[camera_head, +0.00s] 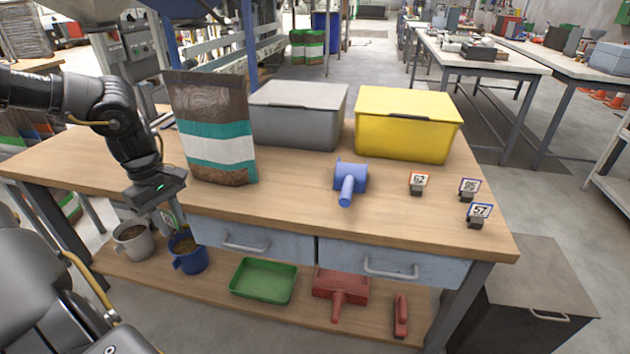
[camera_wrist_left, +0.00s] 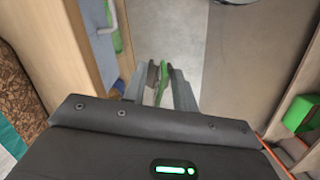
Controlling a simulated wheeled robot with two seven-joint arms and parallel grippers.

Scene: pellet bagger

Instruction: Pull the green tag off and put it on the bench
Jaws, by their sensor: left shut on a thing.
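My left gripper (camera_head: 166,212) points down at the front left edge of the bench (camera_head: 290,205), left of the bag. It is shut on the green tag (camera_head: 169,219), which shows as a small green and white piece. In the left wrist view the green tag (camera_wrist_left: 164,78) sits between the fingertips (camera_wrist_left: 160,85), with grey floor behind it. Most of the tag is hidden by the fingers. My right gripper is not in view.
A brown, teal and white bag (camera_head: 215,130), a grey bin (camera_head: 298,115), a yellow bin (camera_head: 406,122) and a blue scoop (camera_head: 350,178) stand on the bench. Numbered tags (camera_head: 418,182) stand at right. Mugs (camera_head: 188,252) and a green tray (camera_head: 264,281) sit below. The bench's front middle is clear.

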